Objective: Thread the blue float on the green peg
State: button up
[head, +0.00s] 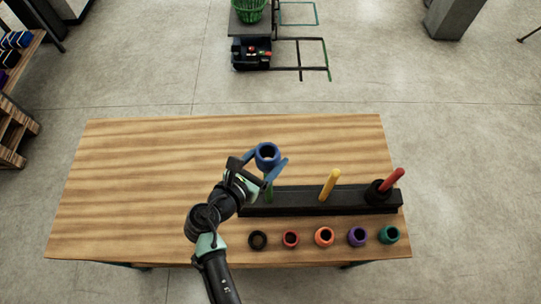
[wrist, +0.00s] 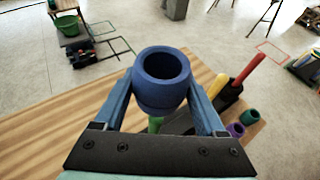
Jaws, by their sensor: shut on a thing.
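The blue float (head: 267,156) is a thick ring with a hole through it. My gripper (head: 266,161) is shut on it, one finger on each side, and holds it above the black peg rack (head: 296,206). In the wrist view the blue float (wrist: 161,79) sits between the blue fingers with its hole facing up. The green peg (head: 269,190) stands at the rack's left end, partly hidden by my gripper. In the wrist view a short piece of the green peg (wrist: 155,124) shows below the float. I cannot tell whether its tip is inside the hole.
A yellow peg (head: 329,185) and a red peg (head: 392,179) with a black float (head: 377,191) stand on the rack. A black (head: 258,240), red (head: 291,239), orange (head: 324,236), purple (head: 357,236) and green float (head: 389,234) lie along the front. The table's left side (head: 130,190) is clear.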

aim_at(268, 166)
jog(key=shift+f+b, duration=2.05)
jog(key=shift+f, duration=0.05)
jog(key=shift+f+b, duration=1.95)
jog(key=shift+f, duration=0.75)
jog(key=o, duration=1.4)
jog(key=shift+o, duration=0.2)
jog(key=b+v, duration=0.2)
jog(key=v, duration=1.1)
